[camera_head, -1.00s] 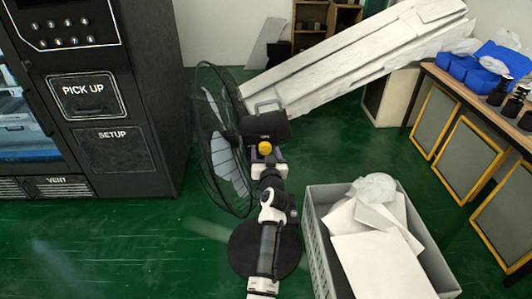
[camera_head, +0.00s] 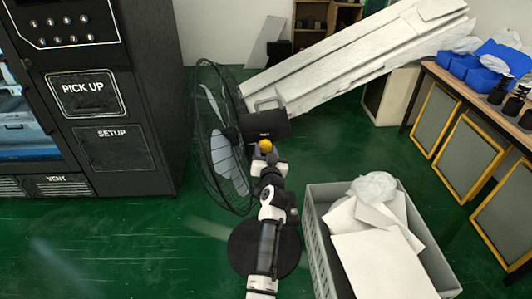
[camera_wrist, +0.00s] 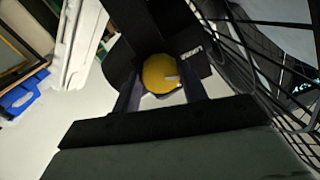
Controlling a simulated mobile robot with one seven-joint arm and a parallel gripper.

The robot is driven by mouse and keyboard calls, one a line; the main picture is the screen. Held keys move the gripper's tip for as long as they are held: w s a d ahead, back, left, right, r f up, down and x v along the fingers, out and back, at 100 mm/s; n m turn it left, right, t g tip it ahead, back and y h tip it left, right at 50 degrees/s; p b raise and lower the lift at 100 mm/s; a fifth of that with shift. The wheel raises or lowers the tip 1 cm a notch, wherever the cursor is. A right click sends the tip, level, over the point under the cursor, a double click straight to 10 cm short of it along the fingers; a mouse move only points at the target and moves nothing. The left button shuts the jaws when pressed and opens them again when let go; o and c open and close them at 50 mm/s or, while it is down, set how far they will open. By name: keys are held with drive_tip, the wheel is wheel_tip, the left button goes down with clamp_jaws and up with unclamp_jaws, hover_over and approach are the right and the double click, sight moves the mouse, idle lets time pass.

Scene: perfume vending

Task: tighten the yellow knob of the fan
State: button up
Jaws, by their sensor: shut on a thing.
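The black fan (camera_head: 222,140) stands in the middle of the head view, with a round wire cage, a dark motor housing (camera_head: 262,124) and a round black base (camera_head: 262,252). The yellow knob (camera_head: 265,145) is on the housing, facing my arm. In the wrist view the yellow knob (camera_wrist: 161,73) sits between the two fingers of my gripper (camera_wrist: 161,92), which is shut on it from both sides. A small pale mark shows on the knob's right part. In the head view my gripper (camera_head: 264,154) is at the knob, its fingertips small there.
A black vending machine (camera_head: 110,110) stands at the left. A grey crate (camera_head: 320,250) with white boards and plastic is close at the right. A long white slanted box (camera_head: 350,60) is behind the fan. A table (camera_head: 470,88) with blue bins is far right.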

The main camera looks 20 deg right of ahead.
drive_tip(key=o, duration=1)
drive_tip(key=shift+c, duration=0.2)
drive_tip(key=b+v, duration=0.3)
drive_tip(key=v, duration=1.1)
